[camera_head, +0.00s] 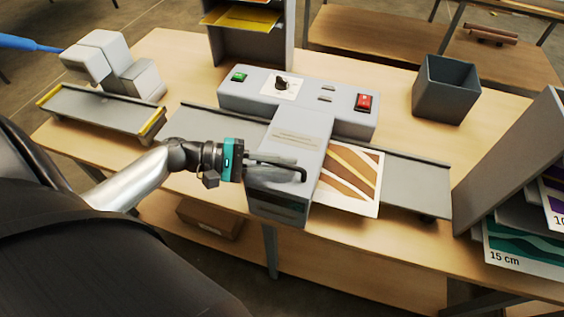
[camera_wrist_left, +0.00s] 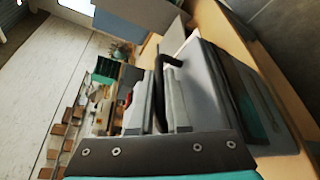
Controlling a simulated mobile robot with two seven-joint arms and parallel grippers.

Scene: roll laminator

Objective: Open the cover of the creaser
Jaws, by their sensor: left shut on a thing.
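The creaser (camera_head: 235,95) is a grey machine in the middle of the table, with a control panel along its back. Its cover (camera_head: 308,140) is a light grey block that reaches toward me and looks down, though a small gap cannot be ruled out. A dark bar handle (camera_head: 303,175) sits at the cover's near end. My left gripper (camera_head: 280,168) comes in from the left and is shut on the handle. In the left wrist view, the black handle (camera_wrist_left: 158,75) runs between the two grey fingers of the left gripper (camera_wrist_left: 160,112). My right gripper is out of view.
A sheet with brown stripes (camera_head: 350,178) lies at the cover's right, on a grey feed tray (camera_head: 415,180). A dark open bin (camera_head: 445,90) stands back right. A grey rack (camera_head: 515,155) with prints is at right. A white device (camera_head: 112,68) is at back left.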

